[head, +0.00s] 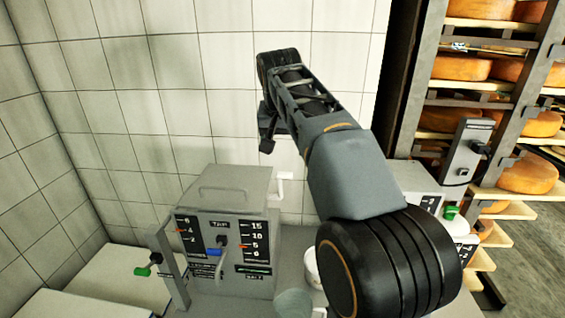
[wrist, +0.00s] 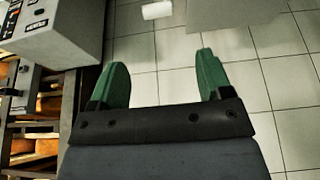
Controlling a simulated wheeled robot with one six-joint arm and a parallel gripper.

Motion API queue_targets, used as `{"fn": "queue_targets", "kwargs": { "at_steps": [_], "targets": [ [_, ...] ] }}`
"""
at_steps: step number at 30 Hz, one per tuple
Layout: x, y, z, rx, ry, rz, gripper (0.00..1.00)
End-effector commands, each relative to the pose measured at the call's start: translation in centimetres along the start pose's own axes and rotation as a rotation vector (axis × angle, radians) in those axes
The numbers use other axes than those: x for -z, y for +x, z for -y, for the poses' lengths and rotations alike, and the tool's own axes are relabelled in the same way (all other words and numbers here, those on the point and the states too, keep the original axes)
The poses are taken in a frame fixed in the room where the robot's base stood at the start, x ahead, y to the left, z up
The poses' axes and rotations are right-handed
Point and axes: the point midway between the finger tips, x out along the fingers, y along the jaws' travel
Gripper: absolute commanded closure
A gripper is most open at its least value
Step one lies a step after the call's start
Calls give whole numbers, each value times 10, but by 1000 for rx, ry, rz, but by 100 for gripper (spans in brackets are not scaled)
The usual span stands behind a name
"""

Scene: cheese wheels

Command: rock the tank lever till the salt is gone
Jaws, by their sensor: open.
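The grey tank (head: 230,192) stands at the lower middle of the head view, with a handle on its lid and black scale panels on its front. A small lever with a blue grip (head: 214,252) is on its front. A lever with a green grip (head: 142,271) sits at its left, by a grey upright post. I cannot tell which is the tank lever. My gripper (head: 267,128) is raised above and right of the tank, in front of the tiled wall. In the wrist view its green fingers (wrist: 160,68) are apart with nothing between them. No salt is recognisable.
A second grey unit with a green knob (head: 451,212) stands at the right, partly behind my arm. Shelves of orange cheese wheels (head: 455,68) stand beyond it. A white spout (head: 286,178) sticks out by the tank's right side. The tiled wall (head: 230,80) behind is bare.

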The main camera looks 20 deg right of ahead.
Motion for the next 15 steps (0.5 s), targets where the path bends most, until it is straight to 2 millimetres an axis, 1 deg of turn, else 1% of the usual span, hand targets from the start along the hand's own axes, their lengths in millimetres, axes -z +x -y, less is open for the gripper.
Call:
{"fn": "queue_targets", "kwargs": {
  "at_steps": [1,9,15],
  "targets": [
    [-1,10,-2,-3,3,4,28],
    [0,63,-4,-4,6,4,28],
    [0,95,-3,-2,4,3,28]
  ]
}}
